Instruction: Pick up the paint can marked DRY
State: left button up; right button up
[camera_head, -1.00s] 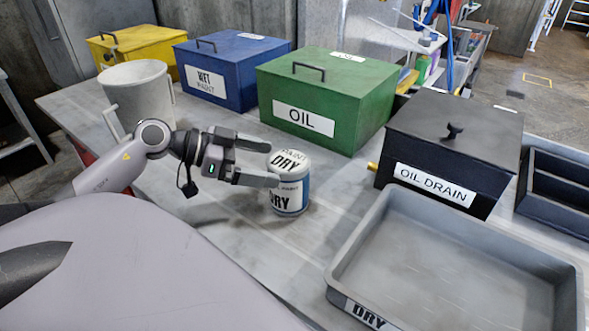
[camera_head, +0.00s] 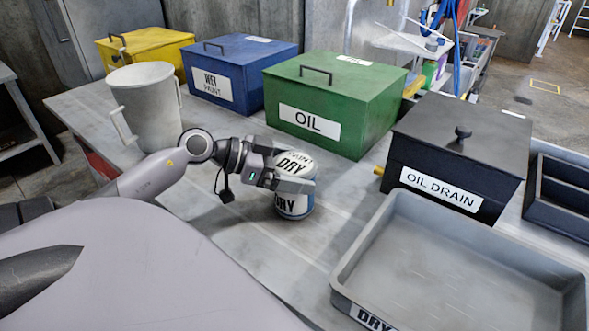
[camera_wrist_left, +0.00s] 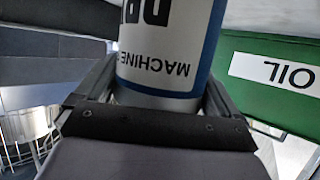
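The paint can (camera_head: 292,206) is white and blue, marked DRY on lid and side, and stands upright on the grey table. My left gripper (camera_head: 294,168) is around it, near finger across its front; the can hides most of the far finger. In the left wrist view, the can (camera_wrist_left: 165,45) appears upside down between the two fingers, close to both. The fingers look spread about as wide as before, with the can between them; contact is hard to tell. My right gripper is not in view.
A grey tray (camera_head: 345,275) marked DRY lies at front right. Behind stand a black OIL DRAIN box (camera_head: 455,150), green OIL box (camera_head: 340,95), blue WET PAINT box (camera_head: 245,65) and yellow box (camera_head: 150,50). A pale bucket (camera_head: 148,105) stands behind my left arm.

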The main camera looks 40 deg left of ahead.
pick_arm(q)
jog(key=c, duration=0.6)
jog(key=shift+o, duration=0.2)
jog(key=shift+r, duration=0.2)
